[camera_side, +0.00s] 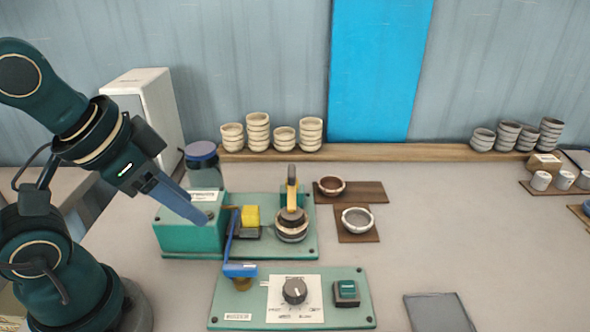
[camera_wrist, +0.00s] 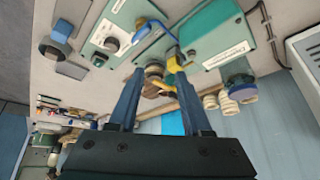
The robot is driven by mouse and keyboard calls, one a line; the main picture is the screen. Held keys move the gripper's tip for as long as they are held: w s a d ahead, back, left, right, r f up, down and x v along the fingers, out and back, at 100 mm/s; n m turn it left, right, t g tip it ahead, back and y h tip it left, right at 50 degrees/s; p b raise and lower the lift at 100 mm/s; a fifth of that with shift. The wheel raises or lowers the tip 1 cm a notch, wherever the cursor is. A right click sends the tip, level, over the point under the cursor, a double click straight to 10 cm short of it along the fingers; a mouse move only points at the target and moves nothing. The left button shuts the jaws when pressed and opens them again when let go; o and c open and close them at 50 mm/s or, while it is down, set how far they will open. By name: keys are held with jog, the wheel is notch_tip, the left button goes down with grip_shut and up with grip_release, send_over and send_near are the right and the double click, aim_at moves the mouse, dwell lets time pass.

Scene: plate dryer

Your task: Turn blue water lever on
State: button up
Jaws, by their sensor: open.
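The blue water lever (camera_side: 240,270) sits on a brass-coloured base at the left end of the front green panel in the side view. A slim blue bar (camera_side: 231,236) rises from it toward the back. The blue lever (camera_wrist: 143,29) also shows near the top middle of the wrist view. My gripper (camera_side: 204,222) is left of and behind the lever, in front of the green box, apart from the lever. In the wrist view my gripper (camera_wrist: 159,74) has its two blue fingers spread, with nothing held between them.
The front panel has a black dial (camera_side: 295,290) and a green switch (camera_side: 346,291). Behind stand the green box (camera_side: 185,240), a yellow block (camera_side: 251,216) and a round device with a yellow handle (camera_side: 292,222). Bowls sit on brown boards (camera_side: 372,192).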

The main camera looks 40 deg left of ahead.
jog(key=w+m+g, duration=0.1)
jog(key=w+m, duration=0.1)
jog(key=m, duration=0.1)
jog(key=m+g, duration=0.5)
send_over(240, 266)
notch_tip(240, 266, down, 6)
jog(key=shift+w+a+f, duration=0.15)
jog(key=shift+f, duration=2.9)
jog(key=shift+c, duration=0.3)
grip_shut()
